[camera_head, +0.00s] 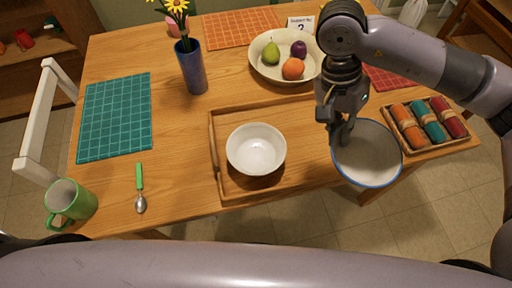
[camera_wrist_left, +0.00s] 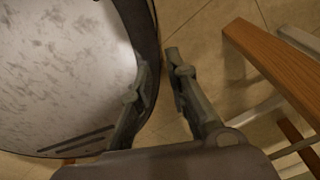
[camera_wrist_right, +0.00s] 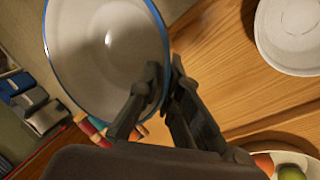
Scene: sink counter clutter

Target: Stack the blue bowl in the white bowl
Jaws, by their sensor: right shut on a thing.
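The white bowl (camera_head: 256,149) stands upright and empty on the wooden tray (camera_head: 216,160); it also shows at the upper right of the right wrist view (camera_wrist_right: 292,32). The blue bowl (camera_head: 368,158) has a pale inside and a blue rim. My right gripper (camera_head: 344,132) is shut on its rim and holds it to the right of the white bowl, apart from it. In the right wrist view the rim of the blue bowl (camera_wrist_right: 95,45) passes between the fingertips (camera_wrist_right: 165,78). My left gripper (camera_wrist_left: 157,66) is open and empty, away from both bowls.
A fruit bowl (camera_head: 262,68) stands behind the tray. A basket of rolled napkins (camera_head: 452,142) lies to the right of the blue bowl. A blue vase (camera_head: 191,70), green mug (camera_head: 70,202), spoon (camera_head: 140,190) and teal mat (camera_head: 115,117) occupy the left side.

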